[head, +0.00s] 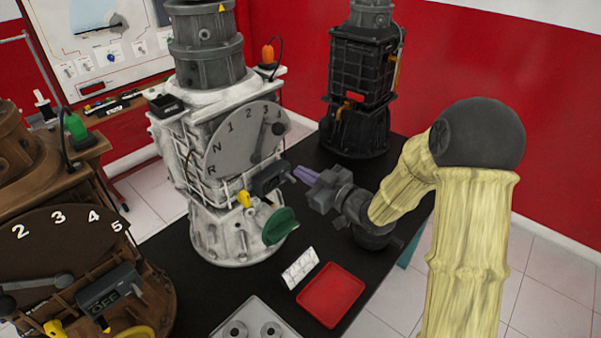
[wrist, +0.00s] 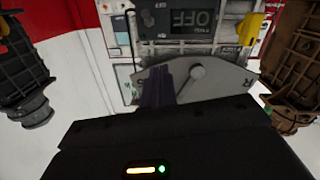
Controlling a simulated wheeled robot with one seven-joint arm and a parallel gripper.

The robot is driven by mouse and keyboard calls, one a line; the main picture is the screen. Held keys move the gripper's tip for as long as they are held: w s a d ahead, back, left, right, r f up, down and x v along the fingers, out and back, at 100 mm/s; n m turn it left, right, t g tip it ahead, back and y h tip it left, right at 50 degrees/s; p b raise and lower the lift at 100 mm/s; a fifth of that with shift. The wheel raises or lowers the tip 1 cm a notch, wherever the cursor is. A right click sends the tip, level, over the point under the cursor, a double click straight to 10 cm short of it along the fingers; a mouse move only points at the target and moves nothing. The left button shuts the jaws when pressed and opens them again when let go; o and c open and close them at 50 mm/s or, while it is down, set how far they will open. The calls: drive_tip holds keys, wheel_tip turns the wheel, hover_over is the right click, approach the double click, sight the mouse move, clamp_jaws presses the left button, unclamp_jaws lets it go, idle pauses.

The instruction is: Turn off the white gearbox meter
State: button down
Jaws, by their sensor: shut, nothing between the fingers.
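The white gearbox (head: 215,235) stands on the black table in the head view, with a grey dial plate marked R, N and numbers. Its meter (head: 270,178) is a dark box low on the front, beside a yellow knob (head: 244,199). In the wrist view the meter display (wrist: 192,18) appears upside down and seems to read OFF. My gripper (head: 299,172) has purple fingers, shut and empty, close to the meter's right end; contact cannot be told. The fingers (wrist: 155,82) also show in the wrist view, in front of the dial plate (wrist: 218,82).
A brown gearbox (head: 60,250) with its own meter (head: 110,290) is at left. A black gearbox (head: 357,90) stands behind.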

drive_tip(key=f+b+v, duration=0.1)
drive_tip(key=v, duration=0.7)
drive_tip(key=shift+d+f+b, duration=0.3)
drive_tip(key=shift+d+f, duration=0.05)
drive_tip(key=shift+f, duration=0.05)
drive_tip(key=shift+s, duration=0.1)
drive_tip(key=s+d+f+m+g+h+p, duration=0.25)
drive_tip(key=d+m+h+p, duration=0.35)
drive_tip(key=d+h, duration=0.55)
drive_tip(key=s+d+r+m+g+h+p, duration=0.1)
drive_tip(key=s+m+g, duration=0.5)
drive_tip(key=s, duration=0.8)
drive_tip(key=shift+s+r+h, duration=0.2)
drive_tip(key=shift+r+h, duration=0.3)
drive_tip(key=shift+h, duration=0.05)
drive_tip(key=shift+d, duration=0.1)
